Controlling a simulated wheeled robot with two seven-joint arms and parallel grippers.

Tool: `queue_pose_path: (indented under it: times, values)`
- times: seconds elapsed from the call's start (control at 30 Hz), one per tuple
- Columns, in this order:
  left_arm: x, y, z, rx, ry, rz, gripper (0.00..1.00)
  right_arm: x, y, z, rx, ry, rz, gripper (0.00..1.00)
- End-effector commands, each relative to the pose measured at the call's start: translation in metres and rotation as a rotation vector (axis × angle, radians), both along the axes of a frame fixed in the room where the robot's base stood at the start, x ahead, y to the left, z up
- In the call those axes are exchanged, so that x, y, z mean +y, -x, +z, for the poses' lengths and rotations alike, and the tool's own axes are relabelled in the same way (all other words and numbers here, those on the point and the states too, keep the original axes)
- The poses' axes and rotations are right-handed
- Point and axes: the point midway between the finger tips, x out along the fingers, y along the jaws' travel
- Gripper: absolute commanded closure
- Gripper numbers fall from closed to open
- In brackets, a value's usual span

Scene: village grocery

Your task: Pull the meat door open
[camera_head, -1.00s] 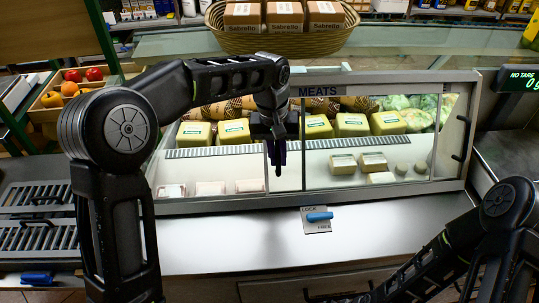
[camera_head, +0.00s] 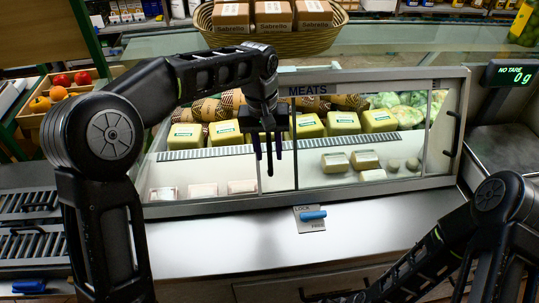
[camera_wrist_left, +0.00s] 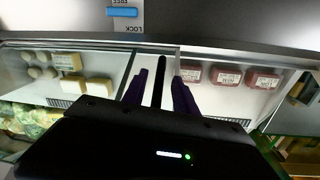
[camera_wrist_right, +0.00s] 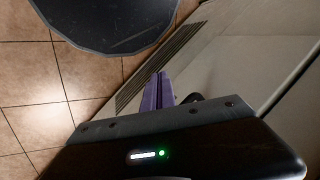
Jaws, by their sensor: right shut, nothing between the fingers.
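The meat case (camera_head: 323,202) has a sloped front of glass panels under a MEATS sign (camera_head: 309,89). My left gripper (camera_head: 268,158) is at a dark upright handle (camera_head: 270,168) on the glass front. In the left wrist view its two purple fingers stand apart, one on each side of the handle (camera_wrist_left: 158,85), with gaps showing. A blue lever (camera_head: 313,215) lies level on the LOCK/FREE plate below the glass. No open gap in the front is clear to see. My right gripper (camera_wrist_right: 158,92) is shut and empty, low over the floor side; the head view hardly shows it.
A second dark handle (camera_head: 451,134) is at the case's right end. A scale display (camera_head: 508,72) stands to the right. A basket of boxes (camera_head: 277,40) sits on top, and a fruit crate (camera_head: 48,97) is at left. The steel ledge below the glass is clear.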

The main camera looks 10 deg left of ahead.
Motion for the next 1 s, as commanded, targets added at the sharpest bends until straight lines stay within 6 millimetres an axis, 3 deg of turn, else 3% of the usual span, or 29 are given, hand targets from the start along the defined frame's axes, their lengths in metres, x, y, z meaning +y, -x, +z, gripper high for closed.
queue_pose_path:
  times: [0.2,0.4,1.0]
  values:
    - [0.003,0.0,0.037,-0.004,0.002,0.001,0.66,0.0,-0.001,-0.005,-0.002,-0.002,0.001,1.0]
    - [0.005,0.0,0.056,-0.003,0.001,0.0,0.66,0.0,-0.001,-0.006,-0.003,-0.002,0.001,1.0]
    - [0.005,0.001,0.057,-0.001,0.001,0.0,0.66,0.0,-0.001,-0.005,-0.003,-0.002,0.0,1.0]
